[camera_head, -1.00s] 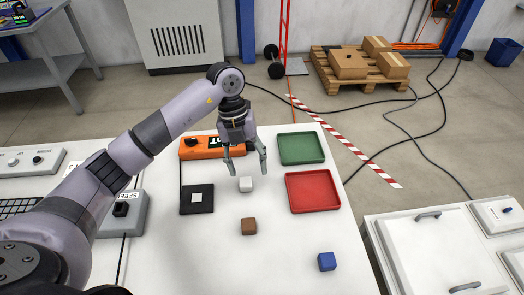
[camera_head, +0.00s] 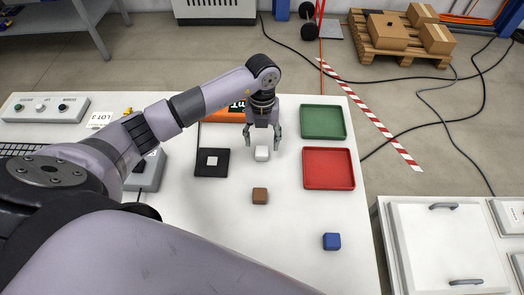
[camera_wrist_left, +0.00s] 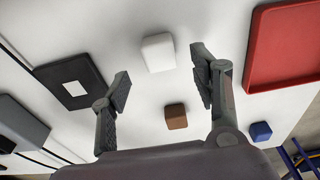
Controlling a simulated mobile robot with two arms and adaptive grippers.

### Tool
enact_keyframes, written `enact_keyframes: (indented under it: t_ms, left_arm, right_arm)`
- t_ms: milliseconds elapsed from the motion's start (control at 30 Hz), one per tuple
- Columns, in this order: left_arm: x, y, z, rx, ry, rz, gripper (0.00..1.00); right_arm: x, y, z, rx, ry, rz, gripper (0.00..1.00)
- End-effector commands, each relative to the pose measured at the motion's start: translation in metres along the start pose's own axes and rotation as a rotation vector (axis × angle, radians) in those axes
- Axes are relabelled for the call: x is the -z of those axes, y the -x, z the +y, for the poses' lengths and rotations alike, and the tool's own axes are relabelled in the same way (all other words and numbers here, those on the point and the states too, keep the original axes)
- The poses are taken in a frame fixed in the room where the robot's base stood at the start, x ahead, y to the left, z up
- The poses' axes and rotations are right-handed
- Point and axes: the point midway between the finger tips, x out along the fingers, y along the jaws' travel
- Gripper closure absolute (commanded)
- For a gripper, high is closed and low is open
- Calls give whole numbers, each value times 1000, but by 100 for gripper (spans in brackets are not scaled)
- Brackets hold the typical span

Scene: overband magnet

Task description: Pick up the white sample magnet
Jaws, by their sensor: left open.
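The white sample magnet (camera_head: 262,154), a small white block with rounded edges, sits on the white table. In the left wrist view the magnet (camera_wrist_left: 158,52) shows just beyond the gap between the fingers. My left gripper (camera_head: 262,144) is open and empty, pointing down, its fingertips to either side of the magnet in the head view. Whether the fingertips are level with it I cannot tell. The wrist view shows the open fingers (camera_wrist_left: 162,80) apart from the block. My right gripper is not in view.
A black pad with a white square (camera_head: 212,162) lies left of the magnet. A brown block (camera_head: 260,196) and a blue block (camera_head: 332,241) sit nearer. A green tray (camera_head: 323,122) and a red tray (camera_head: 329,168) lie to the right. An orange box (camera_head: 222,115) stands behind.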

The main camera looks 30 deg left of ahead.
Motion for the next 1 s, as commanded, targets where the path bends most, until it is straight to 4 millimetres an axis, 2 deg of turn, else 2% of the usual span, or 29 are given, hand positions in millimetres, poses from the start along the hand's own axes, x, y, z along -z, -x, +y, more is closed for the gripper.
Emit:
enact_keyframes:
  t_ms: [167, 400, 500, 733, 1000]
  left_arm:
    - [0, -12, 0, -1, 1, 3, 43]
    - [-1, -47, 0, -1, 2, 3, 43]
    - [-1, -54, 0, 0, 0, 0, 43]
    - [-2, -55, 0, -1, -1, -1, 44]
    - [-2, -55, 0, 0, 0, -1, 62]
  right_arm:
    - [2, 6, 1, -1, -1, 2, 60]
    - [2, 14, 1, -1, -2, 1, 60]
    - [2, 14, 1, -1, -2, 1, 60]
    - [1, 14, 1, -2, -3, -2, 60]
    - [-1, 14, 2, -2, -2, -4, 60]
